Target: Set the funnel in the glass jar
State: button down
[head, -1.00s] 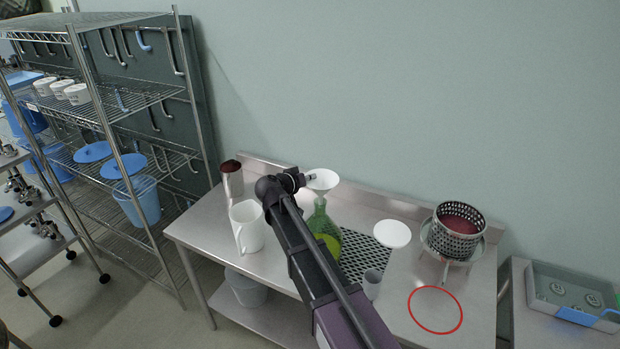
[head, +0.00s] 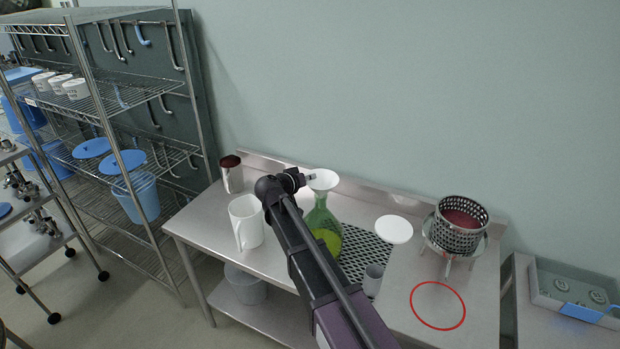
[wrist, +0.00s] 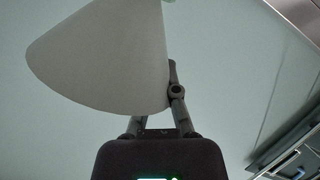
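The white funnel (head: 323,179) is upright, wide end up, directly over the mouth of the green glass jar (head: 318,219). The jar stands on the steel table with yellow-green contents low inside. I cannot tell whether the spout is inside the neck or just above it. My gripper (head: 308,178) is at the funnel's left side. In the wrist view the funnel (wrist: 105,60) fills the upper left as a large white cone between my gripper's fingers (wrist: 158,105), which appear closed on its wall. The cone hides most of the left finger. My arm covers part of the table in front of the jar.
A white jug (head: 246,222) and a dark-topped canister (head: 231,174) stand left of the jar.

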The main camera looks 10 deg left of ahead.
jog(key=shift+f, duration=0.1)
jog(key=c, duration=0.7)
grip_release()
jog(key=shift+r, duration=0.2)
notch_tip(320, 180, up, 11)
jog(key=p, duration=1.1)
dwell(0.6)
